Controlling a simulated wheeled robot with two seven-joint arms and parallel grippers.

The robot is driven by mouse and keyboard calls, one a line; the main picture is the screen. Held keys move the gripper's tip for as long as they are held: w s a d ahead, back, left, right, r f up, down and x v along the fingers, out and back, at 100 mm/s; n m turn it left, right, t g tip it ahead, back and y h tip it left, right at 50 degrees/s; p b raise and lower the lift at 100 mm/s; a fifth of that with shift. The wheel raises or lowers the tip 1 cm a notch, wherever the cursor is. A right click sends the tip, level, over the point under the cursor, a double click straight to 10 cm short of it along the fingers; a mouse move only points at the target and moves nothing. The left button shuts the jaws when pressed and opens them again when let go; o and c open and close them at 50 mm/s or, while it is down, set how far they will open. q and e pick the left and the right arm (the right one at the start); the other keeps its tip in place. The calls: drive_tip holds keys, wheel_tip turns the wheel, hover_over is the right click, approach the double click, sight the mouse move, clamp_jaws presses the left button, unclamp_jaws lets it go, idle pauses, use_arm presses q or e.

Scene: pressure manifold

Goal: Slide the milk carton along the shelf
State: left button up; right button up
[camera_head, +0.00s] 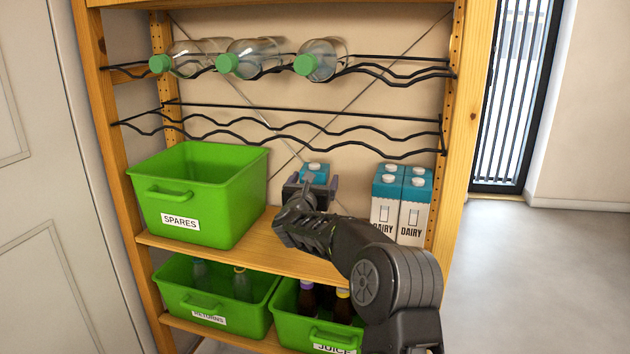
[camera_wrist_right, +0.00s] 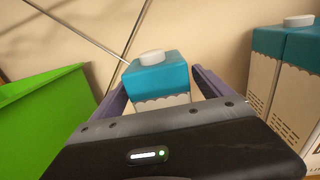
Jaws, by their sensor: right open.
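A milk carton (camera_head: 315,172) with a blue-green top and a white cap stands on the middle shelf, mostly hidden behind my right gripper in the head view. My right gripper (camera_head: 312,187) is open, with its two fingers on either side of this carton. In the right wrist view the carton (camera_wrist_right: 158,80) stands upright between the spread fingers of the gripper (camera_wrist_right: 157,88). I cannot tell whether either finger touches it. Several like cartons marked DAIRY (camera_head: 400,205) stand grouped at the right end of the shelf. My left gripper is not in view.
A green SPARES bin (camera_head: 235,205) stands at the shelf's left, close to the carton. Bare shelf (camera_head: 270,255) shows in front. Wire racks above hold bottles (camera_head: 250,58). Below are green RETURNS (camera_head: 215,300) and JUICE (camera_head: 300,328) bins. A wooden post (camera_head: 455,130) bounds the right side.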

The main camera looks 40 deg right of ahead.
drive_tip(key=b+v, duration=0.1)
drive_tip(key=v, duration=0.6)
idle(0.5)
